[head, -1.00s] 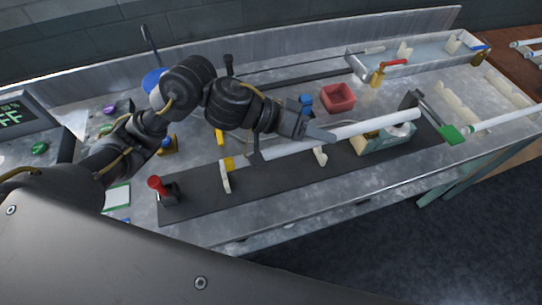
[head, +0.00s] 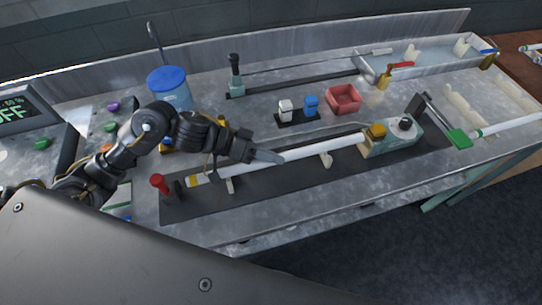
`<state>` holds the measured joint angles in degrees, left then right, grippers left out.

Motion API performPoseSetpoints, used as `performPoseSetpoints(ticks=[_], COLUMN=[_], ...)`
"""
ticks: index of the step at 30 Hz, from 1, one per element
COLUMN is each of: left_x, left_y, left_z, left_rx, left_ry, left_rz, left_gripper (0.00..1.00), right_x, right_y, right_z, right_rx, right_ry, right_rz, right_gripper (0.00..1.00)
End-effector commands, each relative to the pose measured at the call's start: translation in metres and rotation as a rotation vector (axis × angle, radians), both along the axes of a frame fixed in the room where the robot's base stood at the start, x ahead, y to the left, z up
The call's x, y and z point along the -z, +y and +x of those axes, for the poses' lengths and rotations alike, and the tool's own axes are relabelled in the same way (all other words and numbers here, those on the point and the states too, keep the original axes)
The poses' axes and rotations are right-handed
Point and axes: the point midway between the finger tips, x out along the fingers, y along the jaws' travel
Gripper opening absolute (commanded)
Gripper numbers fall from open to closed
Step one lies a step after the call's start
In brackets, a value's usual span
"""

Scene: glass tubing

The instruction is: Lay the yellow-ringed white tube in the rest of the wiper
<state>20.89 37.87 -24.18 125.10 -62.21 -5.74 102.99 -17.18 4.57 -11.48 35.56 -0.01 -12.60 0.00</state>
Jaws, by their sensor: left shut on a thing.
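The white tube (head: 310,151) with a yellow ring (head: 192,182) near its left end runs along a dark base plate (head: 300,190). Its right end is at the left side of a pale green box (head: 395,142) with an amber block on top. Two cream uprights, one on the left (head: 229,186) and one on the right (head: 326,160), stand under the tube. I cannot tell whether it touches them. My left gripper (head: 248,164) is shut on the tube, left of its middle. My right gripper is not in view.
A red-topped post (head: 159,184) stands at the plate's left end. A green paddle (head: 458,138) and another white tube (head: 510,125) are at right. A red bin (head: 344,98), a blue-lidded jar (head: 168,88) and a metal tray (head: 440,63) stand behind. The front bench strip is clear.

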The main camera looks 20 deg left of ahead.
Motion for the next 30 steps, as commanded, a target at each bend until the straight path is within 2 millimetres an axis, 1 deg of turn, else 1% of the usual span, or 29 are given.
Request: performPoseSetpoints(ticks=[3, 11, 20, 21, 26, 30], left_x=[0.007, 0.008, 0.017, 0.018, 0.017, 0.017], left_y=[0.000, 0.000, 0.000, 0.000, 0.000, 0.000], left_z=[0.001, 0.000, 0.000, 0.000, 0.000, 0.000], left_rx=[-0.001, 0.000, 0.000, 0.000, 0.000, 0.000], left_ry=[-0.001, -0.002, 0.000, -0.001, -0.001, -0.001], left_rz=[-0.001, 0.000, 0.000, 0.000, 0.000, 0.000], left_gripper=[0.00, 0.00, 0.00, 0.25, 0.46, 0.46], right_x=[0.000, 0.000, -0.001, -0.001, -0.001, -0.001], right_y=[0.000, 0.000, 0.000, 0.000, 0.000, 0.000], right_z=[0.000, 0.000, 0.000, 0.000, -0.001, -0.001], right_rx=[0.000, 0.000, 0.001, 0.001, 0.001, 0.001], right_ry=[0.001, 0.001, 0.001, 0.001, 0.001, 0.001], right_rz=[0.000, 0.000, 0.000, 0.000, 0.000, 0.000], right_gripper=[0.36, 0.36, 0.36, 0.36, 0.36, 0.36])
